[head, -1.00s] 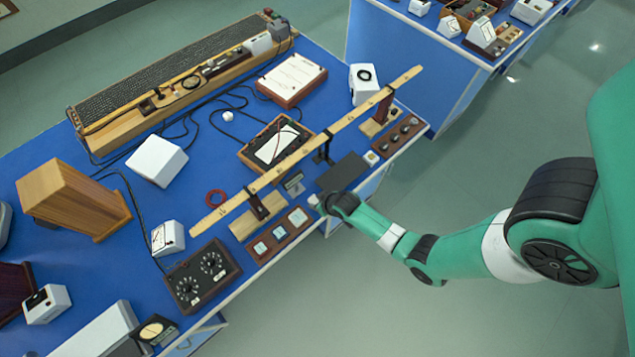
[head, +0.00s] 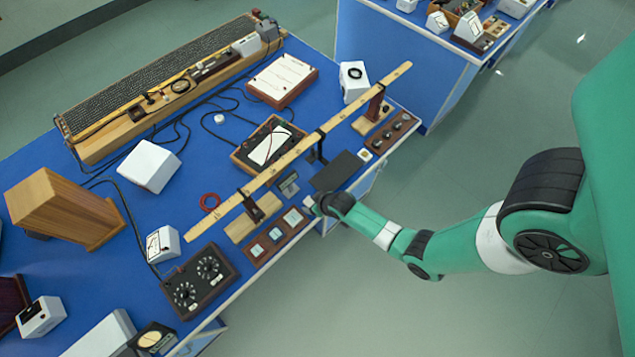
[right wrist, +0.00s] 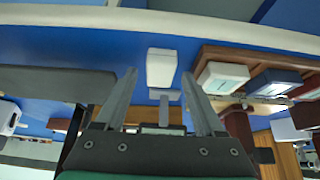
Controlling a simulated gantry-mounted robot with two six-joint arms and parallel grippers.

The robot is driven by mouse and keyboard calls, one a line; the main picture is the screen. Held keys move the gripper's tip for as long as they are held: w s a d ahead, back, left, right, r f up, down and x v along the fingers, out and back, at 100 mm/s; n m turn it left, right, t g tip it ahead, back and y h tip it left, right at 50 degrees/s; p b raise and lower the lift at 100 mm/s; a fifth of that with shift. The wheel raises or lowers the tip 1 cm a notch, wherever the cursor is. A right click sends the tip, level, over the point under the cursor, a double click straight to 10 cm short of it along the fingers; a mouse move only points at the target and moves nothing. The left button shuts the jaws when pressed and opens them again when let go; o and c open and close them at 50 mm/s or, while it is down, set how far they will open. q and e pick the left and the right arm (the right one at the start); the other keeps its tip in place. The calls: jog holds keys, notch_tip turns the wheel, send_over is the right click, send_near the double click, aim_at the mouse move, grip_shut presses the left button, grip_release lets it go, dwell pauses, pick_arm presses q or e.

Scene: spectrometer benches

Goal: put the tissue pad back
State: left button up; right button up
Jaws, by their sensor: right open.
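A small white block (right wrist: 161,67), which may be the tissue pad, lies on the blue bench in the right wrist view. My right gripper (right wrist: 159,74) is open, with one finger on each side of the block and gaps between. In the head view, my right gripper (head: 316,206) is low at the bench's front edge, with a pale block (head: 308,201) partly hidden at its tip. Another small whitish square piece (head: 365,155) sits by the right end of a dark mat (head: 337,171). My left gripper is not in view.
A wooden tray with several framed slides (head: 274,234) lies just left of the right gripper. A long wooden rail (head: 300,148) on stands runs behind it. A dark dial box (head: 198,282) stands farther left. The floor in front is clear.

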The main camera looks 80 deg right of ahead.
jog(key=p+v, duration=0.5)
jog(key=v, duration=0.6)
jog(key=shift+a+r, duration=0.2)
jog(key=shift+r, duration=0.1)
